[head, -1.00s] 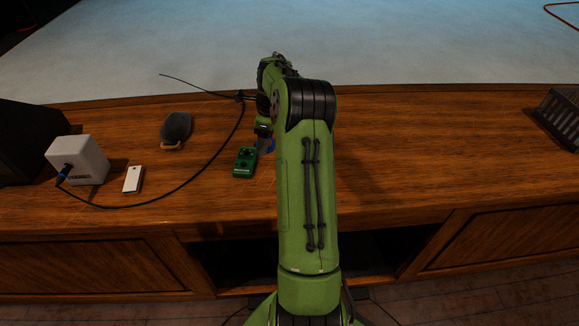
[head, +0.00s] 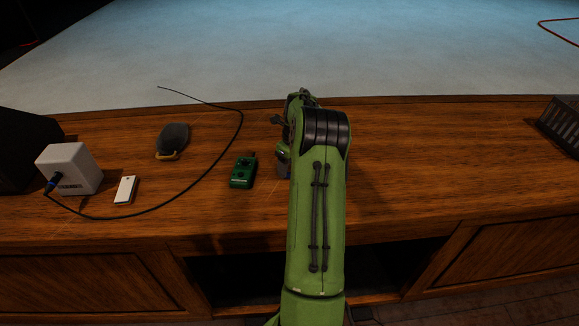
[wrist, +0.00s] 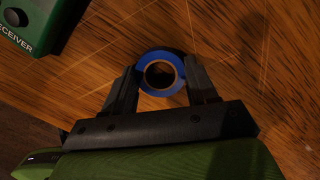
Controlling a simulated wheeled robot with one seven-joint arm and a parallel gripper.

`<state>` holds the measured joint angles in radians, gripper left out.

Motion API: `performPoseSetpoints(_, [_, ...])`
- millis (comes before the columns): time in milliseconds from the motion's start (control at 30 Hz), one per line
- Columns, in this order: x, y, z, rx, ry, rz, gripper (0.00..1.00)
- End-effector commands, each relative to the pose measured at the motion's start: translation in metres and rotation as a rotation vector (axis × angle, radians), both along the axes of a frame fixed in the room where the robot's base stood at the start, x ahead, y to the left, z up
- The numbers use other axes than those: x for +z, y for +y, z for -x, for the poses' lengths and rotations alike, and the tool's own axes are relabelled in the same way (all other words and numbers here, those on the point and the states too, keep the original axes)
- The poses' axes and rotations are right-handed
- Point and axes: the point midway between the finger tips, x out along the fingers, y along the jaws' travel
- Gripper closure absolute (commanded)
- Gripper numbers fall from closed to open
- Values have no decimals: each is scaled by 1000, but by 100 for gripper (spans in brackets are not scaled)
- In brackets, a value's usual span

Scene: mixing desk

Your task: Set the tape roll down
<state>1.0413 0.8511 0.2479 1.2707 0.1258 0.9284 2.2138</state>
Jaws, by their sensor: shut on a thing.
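The blue tape roll (wrist: 179,84) shows in the wrist view between the two fingers of my gripper (wrist: 160,79). The fingers are shut on it from either side, and wood shows through its open middle. I cannot tell whether it touches the desk top.
A green pedal (head: 242,172) lies left of my arm; its corner shows in the wrist view (wrist: 30,22). Further left are a dark mouse-like object (head: 173,139), a white card-like object (head: 125,190), a white box (head: 70,168) and a black cable (head: 190,186). The desk (head: 450,170) is clear to the right, up to a black basket (head: 562,122).

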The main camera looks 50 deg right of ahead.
Motion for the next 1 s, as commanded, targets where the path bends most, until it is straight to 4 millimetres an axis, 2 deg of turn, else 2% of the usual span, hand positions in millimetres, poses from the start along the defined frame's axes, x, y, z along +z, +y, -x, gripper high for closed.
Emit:
performPoseSetpoints(167, [-3,0,0,0,0,0,72])
performPoseSetpoints(200, [-2,0,0,0,0,0,37])
performPoseSetpoints(333, [-2,0,0,0,0,0,17])
performPoseSetpoints(567, [-1,0,0,0,0,0,17])
performPoseSetpoints(667, [5,0,0,1,-1,2,17])
performPoseSetpoints(767, [25,-1,3,-2,-2,4,17])
performPoseSetpoints(1000, [91,0,12,-2,-3,4,17])
